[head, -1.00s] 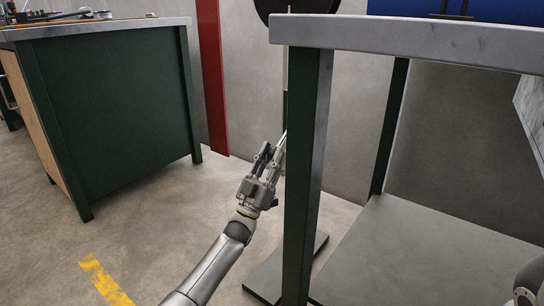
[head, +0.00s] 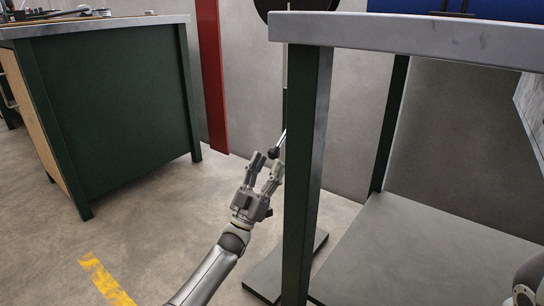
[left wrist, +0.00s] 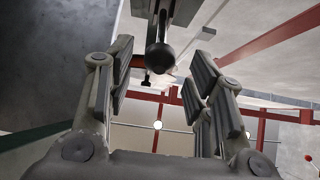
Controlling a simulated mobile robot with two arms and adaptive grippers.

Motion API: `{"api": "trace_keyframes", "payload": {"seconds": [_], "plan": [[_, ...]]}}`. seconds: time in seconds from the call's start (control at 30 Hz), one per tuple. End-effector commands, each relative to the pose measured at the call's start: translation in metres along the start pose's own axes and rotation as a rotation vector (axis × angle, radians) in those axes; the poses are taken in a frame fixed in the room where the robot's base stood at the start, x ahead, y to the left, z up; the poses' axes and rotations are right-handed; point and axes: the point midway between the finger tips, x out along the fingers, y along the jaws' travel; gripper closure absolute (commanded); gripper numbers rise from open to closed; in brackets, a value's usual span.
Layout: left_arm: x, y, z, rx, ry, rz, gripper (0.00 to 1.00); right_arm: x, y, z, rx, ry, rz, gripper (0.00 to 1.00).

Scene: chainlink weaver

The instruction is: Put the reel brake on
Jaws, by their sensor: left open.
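The reel brake lever is a thin silver rod with a black ball knob (head: 273,153), beside the reel stand's post and left of the green table leg. It slopes down to the left. My left gripper (head: 266,166) is open just below the knob, its fingers pointing up at it. In the left wrist view the knob (left wrist: 160,57) hangs between and beyond the open fingers, apparently held by neither. The black reel (head: 300,5) is cut off at the top of the head view. Its post is partly hidden by the table leg.
The green table leg (head: 304,180) stands close to the right of my left gripper, under a grey tabletop (head: 410,37). The stand's flat base (head: 265,274) lies on the floor. A green workbench (head: 120,110) stands at left. The floor between is clear.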

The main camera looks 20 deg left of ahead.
Motion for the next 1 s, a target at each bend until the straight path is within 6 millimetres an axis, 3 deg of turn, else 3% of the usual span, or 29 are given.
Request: {"api": "trace_keyframes", "payload": {"seconds": [0.2, 0.4, 1.0], "plan": [[-0.049, -0.001, 0.001, 0.000, -0.004, -0.002, 0.52, 0.000, 0.000, 0.000, 0.000, 0.001, -0.001, 1.00], [-0.076, -0.001, 0.001, 0.001, -0.002, -0.001, 0.52, 0.000, 0.000, -0.001, 0.000, 0.001, -0.002, 1.00], [-0.084, -0.001, 0.000, 0.000, -0.001, -0.001, 0.52, 0.000, 0.000, -0.001, 0.000, 0.001, -0.002, 1.00]]}}
